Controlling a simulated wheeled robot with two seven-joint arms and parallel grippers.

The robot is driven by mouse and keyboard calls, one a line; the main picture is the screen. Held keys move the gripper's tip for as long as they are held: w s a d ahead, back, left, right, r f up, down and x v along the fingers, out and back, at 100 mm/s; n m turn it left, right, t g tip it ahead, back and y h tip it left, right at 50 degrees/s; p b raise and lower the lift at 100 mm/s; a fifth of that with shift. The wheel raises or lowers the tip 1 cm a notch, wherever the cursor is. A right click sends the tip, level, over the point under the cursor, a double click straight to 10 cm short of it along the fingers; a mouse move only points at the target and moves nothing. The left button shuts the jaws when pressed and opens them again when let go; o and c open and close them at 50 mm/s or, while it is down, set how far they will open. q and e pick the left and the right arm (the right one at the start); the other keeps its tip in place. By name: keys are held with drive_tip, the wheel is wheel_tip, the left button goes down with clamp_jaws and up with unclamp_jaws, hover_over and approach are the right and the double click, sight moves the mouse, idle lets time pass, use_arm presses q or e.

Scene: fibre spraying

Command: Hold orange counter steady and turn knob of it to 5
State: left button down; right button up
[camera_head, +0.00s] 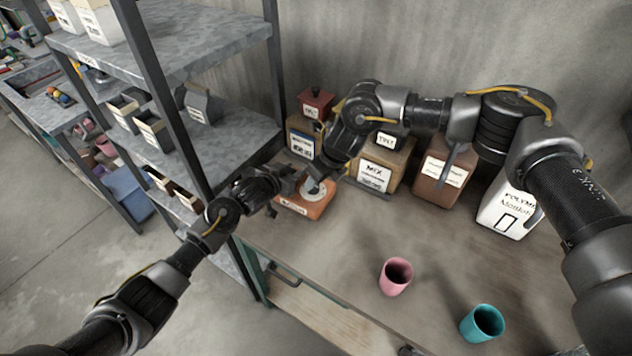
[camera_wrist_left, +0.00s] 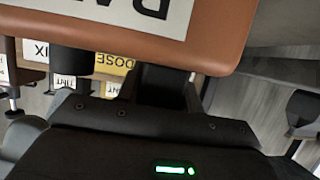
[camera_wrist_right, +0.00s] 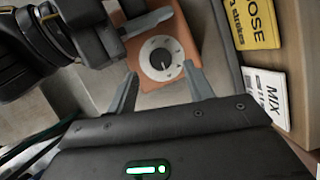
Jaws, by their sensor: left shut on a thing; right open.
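The orange counter (camera_head: 306,203) sits on the table beside the shelf rack, with a round pale dial and knob (camera_wrist_right: 160,60) on its top. My left gripper (camera_head: 285,187) is shut on the counter's left side; the counter's orange face with a white label (camera_wrist_left: 150,15) fills the top of the left wrist view. My right gripper (camera_wrist_right: 158,80) is open above the counter, its fingertips apart on the near side of the dial. The dial's dark pointer shows in the right wrist view, but its numbers are too small to read. In the head view the right arm partly covers the dial.
A pink cup (camera_head: 396,277) and a teal cup (camera_head: 482,322) stand at the front. The metal shelf rack (camera_head: 190,45) is close on the left.

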drive_tip(key=v, duration=0.7)
drive_tip(key=shift+r, duration=0.25)
drive_tip(key=shift+s+d, duration=0.1)
drive_tip(key=shift+s, duration=0.05)
use_arm(q)
drive_tip(key=c, duration=0.8)
unclamp_jaws()
drive_tip(key=shift+c, duration=0.2)
drive_tip(key=shift+s, duration=0.1)
